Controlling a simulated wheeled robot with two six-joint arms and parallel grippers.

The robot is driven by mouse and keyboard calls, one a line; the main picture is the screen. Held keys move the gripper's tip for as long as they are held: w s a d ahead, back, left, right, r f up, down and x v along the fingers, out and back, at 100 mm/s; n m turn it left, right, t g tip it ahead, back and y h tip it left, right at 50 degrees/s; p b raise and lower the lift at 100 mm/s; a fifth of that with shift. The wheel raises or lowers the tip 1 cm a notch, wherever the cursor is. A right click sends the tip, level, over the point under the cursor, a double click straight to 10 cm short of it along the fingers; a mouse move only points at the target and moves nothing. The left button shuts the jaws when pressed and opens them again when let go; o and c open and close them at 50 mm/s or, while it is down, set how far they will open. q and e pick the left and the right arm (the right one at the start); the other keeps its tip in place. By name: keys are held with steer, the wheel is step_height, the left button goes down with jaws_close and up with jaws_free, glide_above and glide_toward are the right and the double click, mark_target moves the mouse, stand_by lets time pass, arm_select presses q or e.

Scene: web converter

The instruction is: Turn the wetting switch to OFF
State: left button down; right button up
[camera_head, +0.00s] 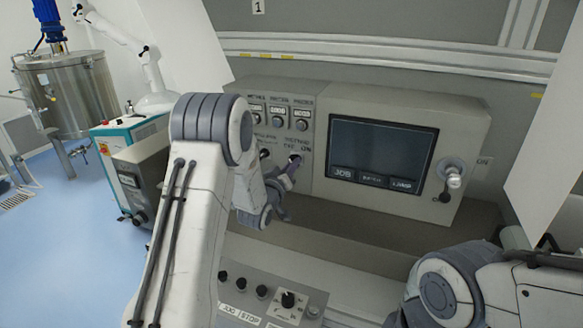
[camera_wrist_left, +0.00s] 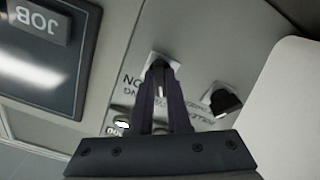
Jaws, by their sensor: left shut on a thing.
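The wetting switch (camera_wrist_left: 163,60) is a small knob on a light plate on the grey control panel. The fingers of my left gripper (camera_wrist_left: 163,78) are shut on it and cover most of it. An upside-down label beside it reads ON, with a partly covered word ending in NG. In the head view my left gripper (camera_head: 289,170) reaches the panel below the row of small displays, and the knob is mostly hidden there. I cannot tell the knob's exact angle. My right arm shows at the lower right of the head view, but its gripper is out of sight.
A second black knob (camera_wrist_left: 224,102) sits close beside the gripped switch. A touch screen (camera_head: 382,153) is to the right on the panel, with a lever switch (camera_head: 452,175) beyond it. A lower panel with several buttons and a knob (camera_head: 288,300) lies in front.

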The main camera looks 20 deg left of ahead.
arm_select(q)
steer(key=c, duration=0.9)
jaws_free()
steer(key=shift+s, duration=0.1)
steer(key=s+b, duration=0.3)
steer(key=s, duration=0.7)
steer(key=shift+s+a+b, duration=0.15)
steer(key=shift+a+b, duration=0.05)
steer(key=shift+b, duration=0.1)
